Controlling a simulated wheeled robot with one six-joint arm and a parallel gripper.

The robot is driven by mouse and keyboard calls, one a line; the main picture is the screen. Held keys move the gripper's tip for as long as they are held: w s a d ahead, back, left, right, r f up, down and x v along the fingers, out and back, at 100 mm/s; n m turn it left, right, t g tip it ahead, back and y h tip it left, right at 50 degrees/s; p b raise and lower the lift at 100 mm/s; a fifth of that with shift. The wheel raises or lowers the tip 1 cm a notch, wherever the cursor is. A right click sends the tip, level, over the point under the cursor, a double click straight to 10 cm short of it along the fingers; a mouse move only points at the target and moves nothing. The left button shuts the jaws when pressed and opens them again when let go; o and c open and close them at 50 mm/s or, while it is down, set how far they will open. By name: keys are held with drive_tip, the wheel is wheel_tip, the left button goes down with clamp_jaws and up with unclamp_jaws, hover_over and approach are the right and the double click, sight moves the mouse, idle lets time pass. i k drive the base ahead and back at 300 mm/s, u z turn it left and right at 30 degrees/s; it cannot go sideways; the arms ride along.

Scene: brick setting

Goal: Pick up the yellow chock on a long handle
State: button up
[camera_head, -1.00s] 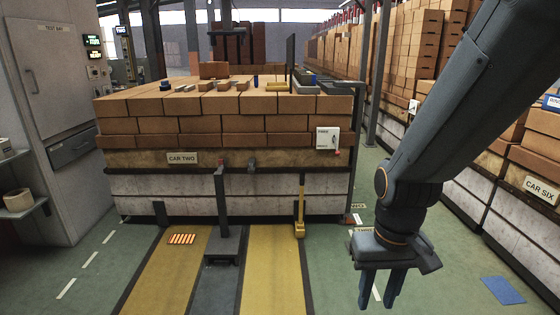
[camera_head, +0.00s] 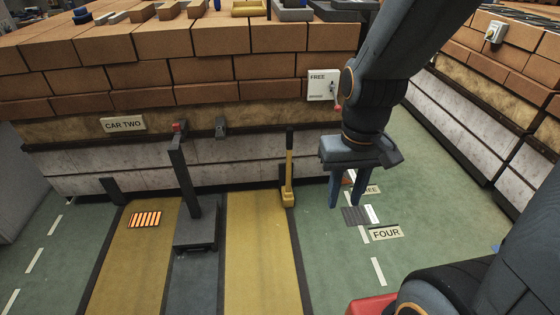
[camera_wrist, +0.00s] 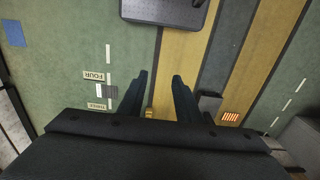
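The yellow chock (camera_head: 288,197) stands on the floor at the foot of the brick-laden car, with its long yellow handle (camera_head: 289,160) rising upright to a dark grip end. My gripper (camera_head: 347,190) hangs to the right of the handle, pointing down, with its two fingers apart and nothing between them. In the wrist view the gripper (camera_wrist: 158,85) also has its fingers spread. A small yellow patch, probably the chock (camera_wrist: 149,113), shows between them near the finger bases; most of it is hidden by my gripper.
Car two (camera_head: 130,155) is stacked with bricks behind the chock. The yellow floor strip (camera_head: 258,260) is clear. A white "FREE" box (camera_head: 323,85) is on the car's side.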

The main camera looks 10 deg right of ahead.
sight(286, 194)
drive_tip(key=i, duration=1.3)
